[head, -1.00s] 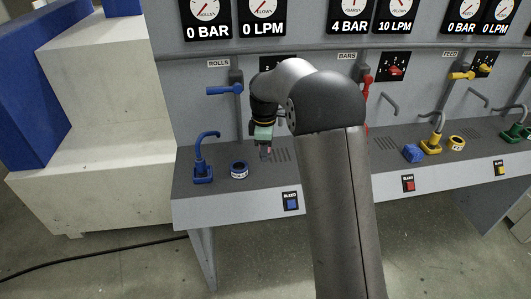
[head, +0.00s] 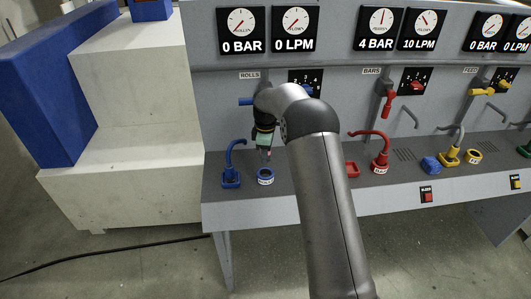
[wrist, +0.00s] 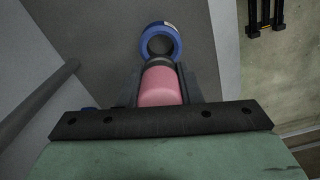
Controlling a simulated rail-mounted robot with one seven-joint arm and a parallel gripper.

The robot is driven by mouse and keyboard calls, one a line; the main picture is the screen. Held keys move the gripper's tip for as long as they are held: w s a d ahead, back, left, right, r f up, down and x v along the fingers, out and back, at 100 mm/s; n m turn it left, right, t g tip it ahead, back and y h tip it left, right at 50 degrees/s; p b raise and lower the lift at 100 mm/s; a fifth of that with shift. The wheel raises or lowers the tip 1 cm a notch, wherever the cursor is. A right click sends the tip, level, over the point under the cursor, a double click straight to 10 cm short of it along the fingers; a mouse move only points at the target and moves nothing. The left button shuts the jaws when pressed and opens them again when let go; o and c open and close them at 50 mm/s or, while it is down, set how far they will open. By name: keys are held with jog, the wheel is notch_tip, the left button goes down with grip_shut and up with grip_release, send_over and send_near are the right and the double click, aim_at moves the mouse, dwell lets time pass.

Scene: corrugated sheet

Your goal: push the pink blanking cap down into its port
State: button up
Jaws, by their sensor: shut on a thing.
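My gripper (head: 265,153) points down above the blue ring-shaped port (head: 265,176) on the grey bench. In the wrist view my gripper (wrist: 160,85) is shut on the pink blanking cap (wrist: 160,87), with a finger on each side of it. The cap's dark end faces the blue port (wrist: 175,35) and overlaps its near edge in the picture. The port's dark opening shows just past the cap. In the head view the cap is too small to make out clearly. I cannot tell whether the cap touches the port; a small gap shows in the head view.
A blue hooked pipe fitting (head: 231,178) stands just left of the port. A red cap-like piece (head: 351,170) and a red hooked fitting (head: 380,162) stand to the right. Gauges and levers line the panel behind. The bench's front edge lies close to the port.

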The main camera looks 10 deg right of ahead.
jog(key=shift+a+f+b, duration=0.1)
jog(key=shift+f+b, duration=1.4)
jog(key=shift+f, duration=1.2)
jog(key=shift+f+b, duration=0.55)
jog(key=shift+f, duration=0.1)
jog(key=shift+r, duration=0.4)
jog(key=shift+f+b, duration=0.35)
jog(key=shift+f, duration=0.25)
dwell(1.6)
jog(key=shift+r, duration=0.25)
jog(key=shift+r+p, duration=0.3)
dwell(1.5)
